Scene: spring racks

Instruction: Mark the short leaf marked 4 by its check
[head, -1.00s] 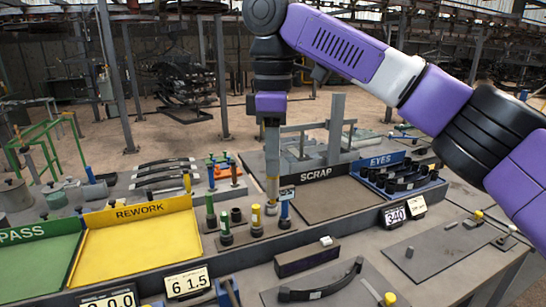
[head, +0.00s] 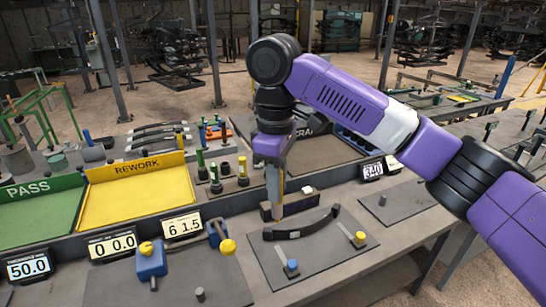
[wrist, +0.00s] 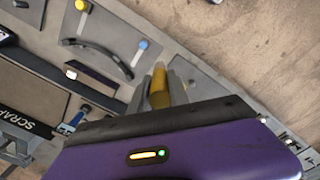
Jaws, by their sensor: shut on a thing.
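A dark curved leaf (head: 318,224) lies on a grey plate (head: 335,252) on the near bench, with a small pale label whose writing is too small to read. It also shows in the wrist view (wrist: 108,52). My gripper (head: 276,190) is shut on a slim yellow marker (wrist: 158,92), which points down just behind the leaf's left part in the head view. I cannot tell whether its tip touches anything. A blue knob (head: 291,265) and a yellow knob (head: 360,237) stand on the same plate.
A marker stand (head: 228,187) with green and yellow markers is behind to the left. A dark block (head: 322,198) lies behind the leaf. Green PASS tray (head: 72,211) and yellow REWORK tray (head: 182,203) are left. A blue gauge (head: 151,262) stands front left.

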